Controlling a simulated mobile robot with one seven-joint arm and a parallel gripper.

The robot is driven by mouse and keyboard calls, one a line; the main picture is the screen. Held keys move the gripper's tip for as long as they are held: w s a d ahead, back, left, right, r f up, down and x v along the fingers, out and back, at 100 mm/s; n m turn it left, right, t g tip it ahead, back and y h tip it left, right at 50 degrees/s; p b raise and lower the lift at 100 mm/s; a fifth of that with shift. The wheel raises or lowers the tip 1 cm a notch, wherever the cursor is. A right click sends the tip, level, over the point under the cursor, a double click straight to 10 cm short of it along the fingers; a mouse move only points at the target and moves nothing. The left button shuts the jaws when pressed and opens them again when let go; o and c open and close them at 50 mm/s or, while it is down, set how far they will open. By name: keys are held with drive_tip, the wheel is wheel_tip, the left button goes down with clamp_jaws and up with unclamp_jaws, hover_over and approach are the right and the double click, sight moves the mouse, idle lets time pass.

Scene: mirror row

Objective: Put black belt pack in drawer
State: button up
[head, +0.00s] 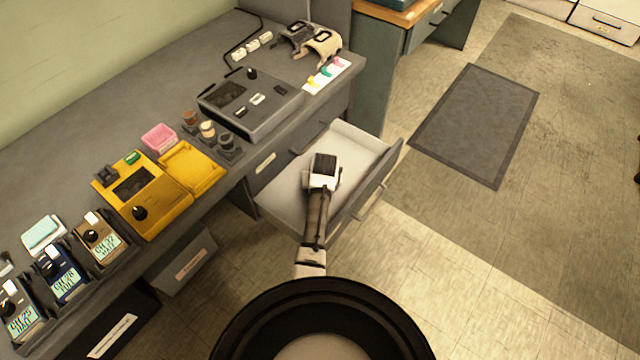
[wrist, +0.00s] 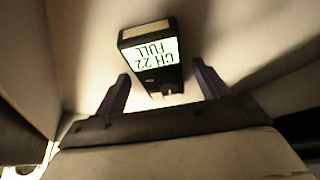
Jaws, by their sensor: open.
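The black belt pack (wrist: 150,62) shows in the wrist view, with a lit screen reading "CH 22 FULL" and a knob at its near end. It appears to lie on the pale floor of the open drawer (head: 277,192), which also fills much of the wrist view (wrist: 235,35). My gripper (head: 324,168) is inside the drawer's outline in the head view. In the wrist view its two dark fingers (wrist: 161,72) are open on either side of the pack's near end, with a gap on the right. In the head view my gripper hides the pack.
The drawer front with its handle (head: 378,190) stands out over the floor. On the desk are a dark grey console (head: 250,105), a yellow console (head: 145,195), a yellow tray (head: 190,168) and several other belt packs (head: 62,272) in holders.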

drive_tip(key=v, duration=1.2)
drive_tip(key=shift+b, duration=0.4)
drive_tip(key=shift+d+r, duration=0.1)
drive_tip(key=shift+r, duration=0.05)
